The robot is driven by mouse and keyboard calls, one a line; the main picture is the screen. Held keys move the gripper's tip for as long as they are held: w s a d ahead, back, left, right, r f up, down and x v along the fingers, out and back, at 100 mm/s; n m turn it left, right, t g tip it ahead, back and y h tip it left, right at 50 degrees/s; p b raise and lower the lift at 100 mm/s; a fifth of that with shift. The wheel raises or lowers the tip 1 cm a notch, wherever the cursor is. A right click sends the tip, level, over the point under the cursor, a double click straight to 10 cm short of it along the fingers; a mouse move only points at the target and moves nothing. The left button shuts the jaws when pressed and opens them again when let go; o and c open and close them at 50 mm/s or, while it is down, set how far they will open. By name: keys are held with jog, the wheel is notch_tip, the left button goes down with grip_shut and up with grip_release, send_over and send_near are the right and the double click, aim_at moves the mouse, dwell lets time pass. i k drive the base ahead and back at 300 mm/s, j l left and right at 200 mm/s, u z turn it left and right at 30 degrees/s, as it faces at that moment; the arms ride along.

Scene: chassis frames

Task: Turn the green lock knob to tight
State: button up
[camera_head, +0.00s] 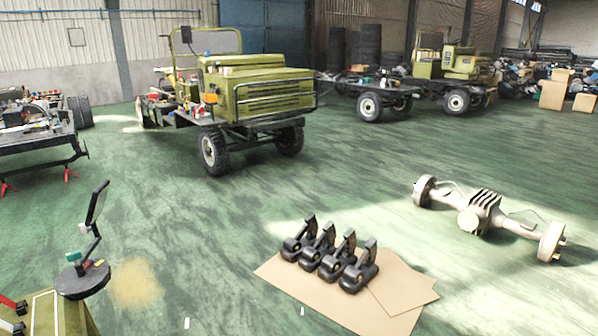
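A small green knob (72,257) shows at the lower left, on the lower part of a dark jointed stand (93,245). The stand has a round black base (84,281) and a tilted flat dark panel (97,203) at its top. A small white part sits at the stand's middle joint. The knob is only a few pixels wide, so its turn position and any marks on it cannot be read. The stand is at the edge of a yellow-green surface (62,312). My gripper is not in view.
Red and black parts (12,306) lie at the lower left corner. Several black castings (332,253) stand on cardboard (400,292) on the green floor. An axle (482,213) lies at right. A green truck (245,88) stands behind. The floor between is mostly clear.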

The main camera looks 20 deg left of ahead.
aim_at(74, 257)
jog(key=i+j+u, duration=0.15)
jog(key=i+u, duration=0.25)
jog(key=i+j+u, duration=0.1)
jog(key=i+u, duration=0.15)
jog(key=u, duration=0.15)
jog(key=i+u, duration=0.35)
jog(key=i+l+u, duration=0.15)
jog(key=i+u, duration=0.25)
jog(key=i+j+u, duration=0.2)
jog(key=i+u, duration=0.25)
jog(key=i+j+u, duration=0.1)
jog(key=i+u, duration=0.4)
jog(key=i+l+u, duration=0.1)
jog(key=i+u, duration=0.35)
jog(key=i+j+z, duration=0.1)
jog(key=i+z, duration=0.35)
